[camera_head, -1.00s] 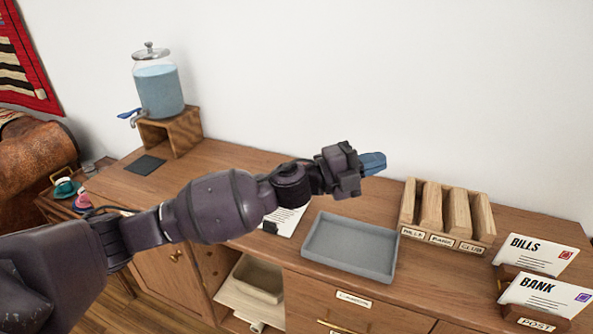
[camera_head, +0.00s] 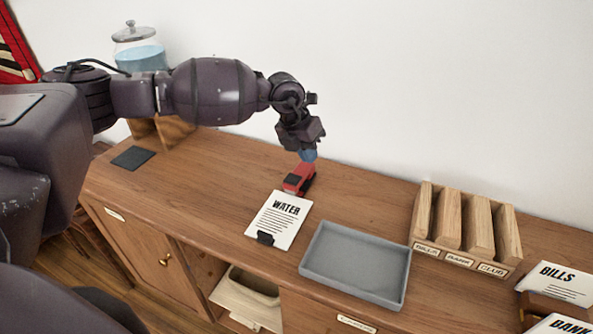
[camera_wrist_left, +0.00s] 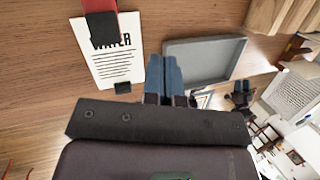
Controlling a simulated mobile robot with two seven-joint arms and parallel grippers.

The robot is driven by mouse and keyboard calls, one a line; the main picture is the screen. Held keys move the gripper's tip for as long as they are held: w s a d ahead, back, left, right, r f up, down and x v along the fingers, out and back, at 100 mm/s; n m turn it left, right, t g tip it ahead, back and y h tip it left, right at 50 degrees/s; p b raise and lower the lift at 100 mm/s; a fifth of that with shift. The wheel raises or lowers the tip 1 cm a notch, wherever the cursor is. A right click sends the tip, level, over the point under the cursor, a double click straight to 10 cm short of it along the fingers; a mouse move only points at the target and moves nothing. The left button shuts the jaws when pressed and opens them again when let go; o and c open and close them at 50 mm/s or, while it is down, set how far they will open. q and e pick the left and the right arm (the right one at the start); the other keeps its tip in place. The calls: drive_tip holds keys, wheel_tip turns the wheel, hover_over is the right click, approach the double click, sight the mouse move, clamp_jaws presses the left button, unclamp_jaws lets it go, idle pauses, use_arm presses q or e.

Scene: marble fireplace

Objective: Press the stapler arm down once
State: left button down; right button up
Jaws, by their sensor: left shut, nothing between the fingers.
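The red and black stapler (camera_head: 299,179) stands on the wooden cabinet top, at the back edge of a sheet headed WATER (camera_head: 279,219). In the left wrist view, part of the stapler (camera_wrist_left: 99,8) shows at the top edge, cut off by the frame. My left gripper (camera_head: 308,155) points down, its blue fingertips just above and behind the stapler in the head view. In the wrist view its fingers (camera_wrist_left: 164,72) lie together, empty, to the right of the stapler. I cannot tell the exact height gap.
A grey tray (camera_head: 356,262) lies right of the sheet. A small black clip (camera_head: 265,239) sits on the sheet.

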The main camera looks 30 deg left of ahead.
sight(292, 179)
use_arm(q)
drive_tip(key=a+y, duration=0.1)
drive_tip(key=a, duration=0.1)
drive_tip(key=a+f+n+y, duration=0.1)
drive_tip(key=a+y, duration=0.1)
drive_tip(key=shift+w+a+f+g, duration=0.1)
drive_tip(key=shift+w+a+g, duration=0.15)
drive_tip(key=shift+g, duration=0.15)
drive_tip(key=shift+s+a+n, duration=0.15)
drive_tip(key=shift+s+n, duration=0.25)
drive_tip(key=shift+s, duration=0.1)
drive_tip(key=shift+w, duration=0.1)
use_arm(e)
drive_tip(key=shift+w, duration=0.3)
